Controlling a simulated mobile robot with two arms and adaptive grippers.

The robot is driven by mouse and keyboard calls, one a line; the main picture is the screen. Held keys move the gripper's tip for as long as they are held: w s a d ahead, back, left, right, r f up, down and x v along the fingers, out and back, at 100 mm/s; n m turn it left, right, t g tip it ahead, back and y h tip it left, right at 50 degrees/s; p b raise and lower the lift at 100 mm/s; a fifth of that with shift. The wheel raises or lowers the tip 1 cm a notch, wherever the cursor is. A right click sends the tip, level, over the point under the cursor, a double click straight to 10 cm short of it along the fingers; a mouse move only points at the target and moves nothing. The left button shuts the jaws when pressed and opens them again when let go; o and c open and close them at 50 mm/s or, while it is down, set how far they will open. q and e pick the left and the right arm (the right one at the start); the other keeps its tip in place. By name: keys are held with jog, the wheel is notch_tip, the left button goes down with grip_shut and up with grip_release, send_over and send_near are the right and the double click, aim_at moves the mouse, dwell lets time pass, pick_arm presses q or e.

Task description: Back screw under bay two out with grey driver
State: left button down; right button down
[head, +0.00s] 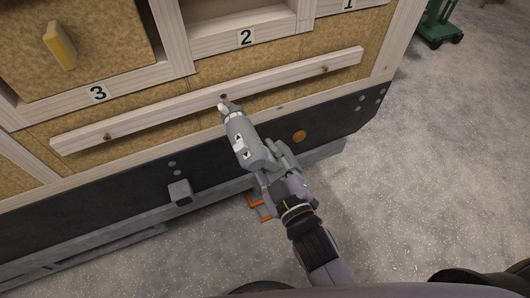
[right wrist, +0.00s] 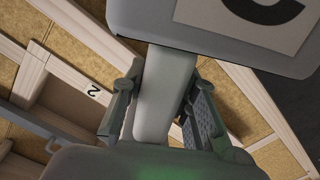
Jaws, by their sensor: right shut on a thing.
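The grey driver (head: 243,139) is held in my right gripper (head: 272,168), with its nose pointing up at the wooden batten (head: 170,109) under bay two (head: 236,17). In the right wrist view the fingers (right wrist: 163,105) close on both sides of its grey grip (right wrist: 166,85). A screw (head: 223,97) shows in the middle of the batten at the driver's tip. I cannot tell whether the tip touches it. Other screws show near the batten's left end (head: 108,137) and right end (head: 324,69). My left gripper is not in view.
Bay three (head: 97,93) has a board front with a yellow handle (head: 61,45). Below the batten runs a dark trailer frame (head: 120,187) with a grey block (head: 180,192) and an orange round lamp (head: 299,136). A green cart (head: 440,22) stands far right.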

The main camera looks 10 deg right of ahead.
jog(key=shift+w+a+r, duration=0.1)
jog(key=shift+w+r, duration=0.15)
jog(key=shift+w+a+p, duration=0.1)
jog(key=shift+w+p, duration=0.2)
jog(key=shift+w, duration=0.05)
jog(key=shift+w, duration=0.1)
jog(key=shift+r, duration=0.1)
dwell(0.7)
jog(key=shift+s+r+p, duration=0.15)
jog(key=shift+s+p, duration=0.3)
jog(key=shift+p, duration=0.15)
dwell(0.6)
jog(key=shift+s+p, duration=0.15)
jog(key=shift+p, duration=0.25)
dwell(0.3)
jog(key=shift+s+d+f, duration=0.2)
jog(key=shift+f, duration=0.05)
jog(key=shift+w+p, duration=0.25)
jog(key=shift+p, duration=0.05)
dwell(1.0)
jog(key=shift+s, duration=0.1)
